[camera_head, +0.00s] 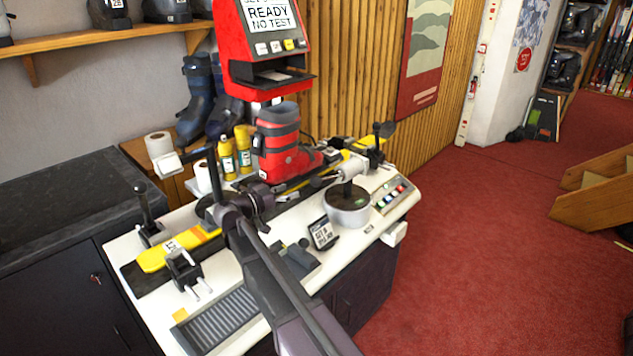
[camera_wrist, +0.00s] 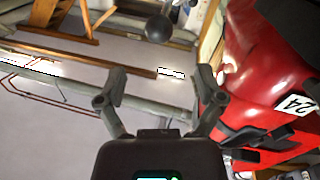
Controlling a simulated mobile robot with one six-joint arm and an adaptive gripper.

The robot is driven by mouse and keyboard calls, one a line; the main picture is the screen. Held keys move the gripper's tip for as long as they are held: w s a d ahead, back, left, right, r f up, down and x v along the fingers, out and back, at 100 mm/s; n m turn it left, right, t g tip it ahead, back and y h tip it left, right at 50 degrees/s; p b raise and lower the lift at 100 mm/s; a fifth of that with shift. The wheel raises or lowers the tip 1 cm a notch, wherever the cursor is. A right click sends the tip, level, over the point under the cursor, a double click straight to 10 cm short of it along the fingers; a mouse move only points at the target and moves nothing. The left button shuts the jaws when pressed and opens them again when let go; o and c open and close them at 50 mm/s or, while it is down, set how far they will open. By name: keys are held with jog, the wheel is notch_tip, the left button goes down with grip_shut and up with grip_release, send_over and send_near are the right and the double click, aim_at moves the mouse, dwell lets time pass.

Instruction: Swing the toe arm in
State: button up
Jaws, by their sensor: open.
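A red ski boot (camera_head: 280,150) with dark straps stands on the white binding bench (camera_head: 225,285). In the wrist view, a large red surface labelled 24 (camera_wrist: 285,115) fills the right side.
A red test unit (camera_head: 262,45) stands behind the boot. Yellow bottles (camera_head: 243,148) and paper rolls (camera_head: 158,145) sit left of it. An upright lever (camera_head: 146,210) stands at the bench's left. Red carpet (camera_head: 480,240) lies clear to the right.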

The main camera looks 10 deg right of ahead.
aim_at(311, 183)
jog(key=x, duration=0.9)
jog(key=shift+w+d, duration=0.1)
jog(key=shift+d, duration=0.15)
grip_shut()
jog(key=shift+d, duration=0.15)
